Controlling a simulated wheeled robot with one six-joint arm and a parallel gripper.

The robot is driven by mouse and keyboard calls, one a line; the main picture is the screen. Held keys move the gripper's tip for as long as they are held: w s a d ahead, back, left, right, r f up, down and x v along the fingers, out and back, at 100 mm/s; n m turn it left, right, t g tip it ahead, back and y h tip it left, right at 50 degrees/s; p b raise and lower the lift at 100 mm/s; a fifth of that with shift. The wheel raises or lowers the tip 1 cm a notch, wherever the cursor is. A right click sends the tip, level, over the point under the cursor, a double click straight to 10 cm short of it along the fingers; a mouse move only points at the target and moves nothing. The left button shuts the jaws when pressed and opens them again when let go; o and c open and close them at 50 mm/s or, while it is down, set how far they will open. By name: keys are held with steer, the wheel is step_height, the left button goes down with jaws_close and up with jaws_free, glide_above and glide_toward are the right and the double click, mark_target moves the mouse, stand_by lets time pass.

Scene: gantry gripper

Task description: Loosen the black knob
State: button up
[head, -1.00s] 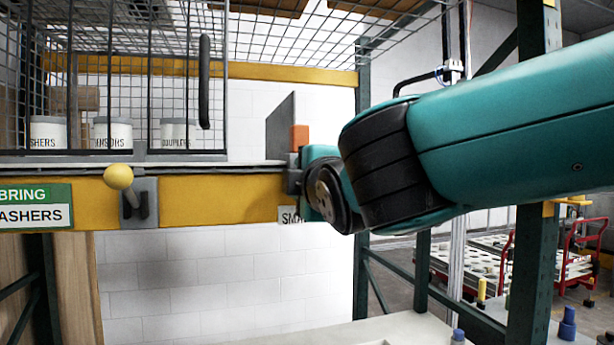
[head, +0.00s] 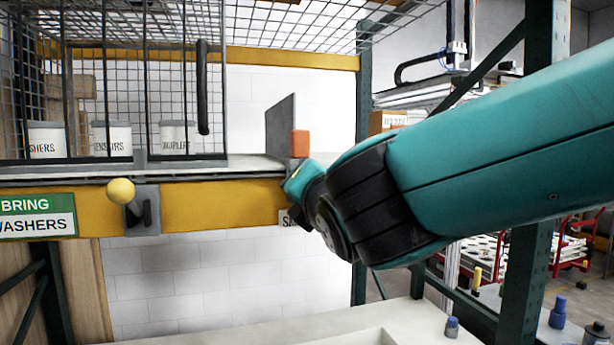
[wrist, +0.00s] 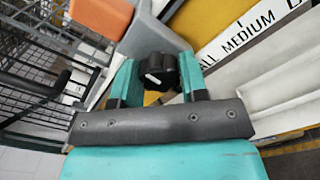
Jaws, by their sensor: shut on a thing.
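The black knob (wrist: 158,70), lobed and with a white mark on its face, shows in the wrist view. It sits between the two teal fingers of my gripper (wrist: 158,78), which are closed on its sides. The wrist appears rolled relative to the rail. In the head view the knob and fingertips are hidden behind my wrist, at the right end of the yellow rail (head: 225,206).
An orange block (head: 300,143) and an upright grey plate (head: 281,125) stand just above my gripper. A wire-mesh cage with white tubs (head: 110,138) is at left. A yellow ball-ended lever (head: 121,191) sticks out of the rail. A size label (wrist: 250,40) lies beside the knob.

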steer(key=shift+n+p, duration=0.4)
steer(key=shift+n, duration=0.3)
steer(key=o, duration=0.9)
steer(key=b+v, duration=0.7)
steer(key=v, duration=1)
steer(key=shift+s, duration=0.25)
steer(key=shift+r, duration=0.1)
